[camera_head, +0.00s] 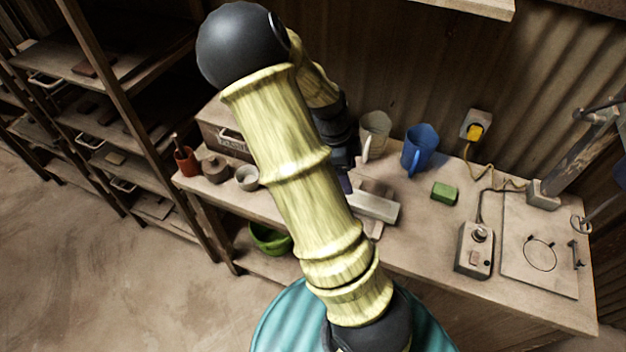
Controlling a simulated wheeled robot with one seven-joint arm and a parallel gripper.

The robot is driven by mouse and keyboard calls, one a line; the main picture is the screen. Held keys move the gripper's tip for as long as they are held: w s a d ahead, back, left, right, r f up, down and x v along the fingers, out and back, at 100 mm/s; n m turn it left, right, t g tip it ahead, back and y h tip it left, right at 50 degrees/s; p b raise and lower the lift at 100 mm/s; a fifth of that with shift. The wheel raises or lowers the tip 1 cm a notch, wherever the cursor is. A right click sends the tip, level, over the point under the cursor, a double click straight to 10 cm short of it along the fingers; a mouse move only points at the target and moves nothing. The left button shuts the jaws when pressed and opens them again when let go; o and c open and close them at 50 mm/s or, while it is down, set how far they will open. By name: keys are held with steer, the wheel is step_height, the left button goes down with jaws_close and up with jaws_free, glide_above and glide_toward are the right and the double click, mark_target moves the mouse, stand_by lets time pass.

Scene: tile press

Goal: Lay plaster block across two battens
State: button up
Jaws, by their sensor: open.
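A pale block (372,207), which looks like the plaster block, lies on the workbench just right of my arm; its left end is hidden behind the arm. A flat light piece (374,229) shows under its front side, possibly a batten. Another flat piece (378,188) shows behind the block. I cannot tell whether the block rests on either piece. My gripper (346,182) is open, pointing down beside the block's left end. It is mostly hidden by my own arm, and I cannot tell whether it touches the block.
A blue pitcher (420,150) and a pale jug (375,133) stand behind the block. A green sponge-like block (445,192) lies to the right, then a control box (475,249) with a cable. Pots and a case (222,130) stand at left. Bench front right of the block is clear.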

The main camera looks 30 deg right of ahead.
steer(key=s+a+r+n+t, duration=0.1)
steer(key=a+r+n+t, duration=0.1)
steer(key=a+n, duration=0.3)
steer(key=s+a+r+n+t+y, duration=0.1)
steer(key=s+a+r+n, duration=0.1)
steer(key=a+n, duration=0.4)
steer(key=s+a+r+n+t+y, duration=0.1)
steer(key=a+n, duration=0.5)
steer(key=n, duration=0.8)
steer(key=shift+s+r+t, duration=0.25)
steer(key=shift+r+t, duration=0.55)
steer(key=shift+r, duration=0.45)
steer(key=shift+c, duration=0.2)
